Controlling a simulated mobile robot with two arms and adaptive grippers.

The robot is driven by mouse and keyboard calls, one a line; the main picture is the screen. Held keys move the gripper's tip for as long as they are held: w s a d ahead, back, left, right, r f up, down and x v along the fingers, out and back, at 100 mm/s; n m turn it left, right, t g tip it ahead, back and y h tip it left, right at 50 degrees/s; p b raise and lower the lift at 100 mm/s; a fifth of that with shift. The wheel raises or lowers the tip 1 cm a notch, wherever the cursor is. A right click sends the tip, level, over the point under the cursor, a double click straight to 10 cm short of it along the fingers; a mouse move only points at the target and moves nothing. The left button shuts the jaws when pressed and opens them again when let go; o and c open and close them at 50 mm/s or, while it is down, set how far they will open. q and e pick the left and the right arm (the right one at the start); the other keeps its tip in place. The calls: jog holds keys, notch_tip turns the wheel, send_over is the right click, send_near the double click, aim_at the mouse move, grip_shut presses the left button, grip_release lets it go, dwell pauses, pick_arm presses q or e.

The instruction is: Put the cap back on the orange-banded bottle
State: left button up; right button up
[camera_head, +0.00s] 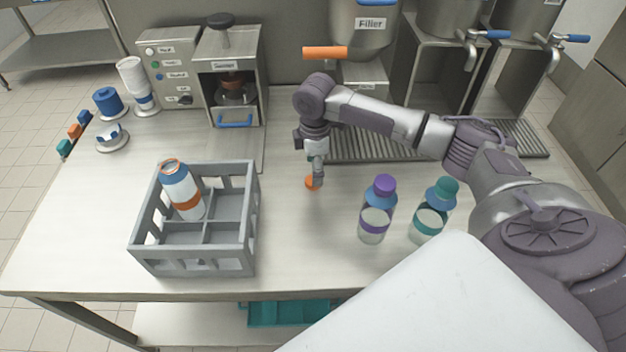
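The orange-banded bottle (182,190) has a blue shoulder and stands in the back left compartment of the grey crate (192,266). Its top shows an open mouth with an orange rim and no cap on it. An orange cap (310,184) is on the table to the right of the crate. My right gripper (317,180) points down at the cap, with its fingertips at it and partly hiding it. The fingers are too small to tell whether they are shut on the cap. My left gripper is not in view.
A purple-capped bottle (376,210) and a teal-capped bottle (433,212) stand right of the cap. The filler (365,30) and a capper machine (228,75) stand at the back. The table between crate and purple-capped bottle is otherwise clear.

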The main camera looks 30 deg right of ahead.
jog(key=f, duration=0.4)
jog(key=shift+w+f+p, duration=0.2)
jog(key=shift+w+p, duration=0.05)
jog(key=shift+p, duration=0.1)
jog(key=c, duration=0.8)
